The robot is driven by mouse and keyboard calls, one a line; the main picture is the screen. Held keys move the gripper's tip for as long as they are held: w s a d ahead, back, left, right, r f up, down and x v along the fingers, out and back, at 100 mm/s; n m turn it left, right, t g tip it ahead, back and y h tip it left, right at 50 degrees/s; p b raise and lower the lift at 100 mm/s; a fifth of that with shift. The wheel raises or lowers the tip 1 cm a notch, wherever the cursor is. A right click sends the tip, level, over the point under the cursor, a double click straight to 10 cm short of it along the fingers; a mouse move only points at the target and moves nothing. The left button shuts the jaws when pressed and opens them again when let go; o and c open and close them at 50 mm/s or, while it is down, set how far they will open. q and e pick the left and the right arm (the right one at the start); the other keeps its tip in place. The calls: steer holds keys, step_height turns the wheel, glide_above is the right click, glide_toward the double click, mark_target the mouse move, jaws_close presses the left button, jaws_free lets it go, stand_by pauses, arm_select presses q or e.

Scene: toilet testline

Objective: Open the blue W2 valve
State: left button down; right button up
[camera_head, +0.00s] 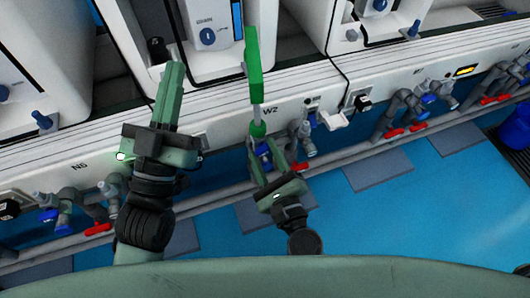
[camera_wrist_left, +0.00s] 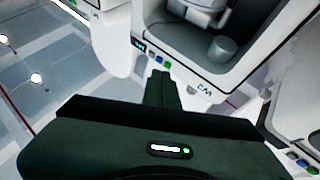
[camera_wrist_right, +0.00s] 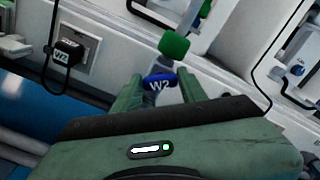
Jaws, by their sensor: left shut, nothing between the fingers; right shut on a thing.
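The blue valve handle marked W2 (camera_wrist_right: 160,82) shows in the right wrist view between the fingers of my right gripper (camera_wrist_right: 157,92). My right gripper is shut on this handle. In the head view my right gripper (camera_head: 262,158) reaches up to the rail just below the W2 label (camera_head: 270,109), and its fingers mostly hide the handle. My left gripper (camera_head: 172,75) is shut and empty, raised in front of the white panel to the left of W2. It also shows in the left wrist view (camera_wrist_left: 159,80), pointing at the white units.
Grey taps with blue and red handles line the rail, including a red handle (camera_head: 299,166) close to the right gripper.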

steer(key=o, duration=1.4)
steer(key=shift+s, duration=0.25)
arm_select(q)
steer(key=shift+s+a+r+t+h+b, duration=0.15)
steer(key=shift+s+r+t+h+b, duration=0.35)
steer(key=shift+s+r+t, duration=0.8)
arm_select(e)
steer(key=shift+v, duration=3.7)
arm_select(q)
steer(key=shift+r, duration=0.3)
arm_select(e)
steer(key=shift+c, duration=0.4)
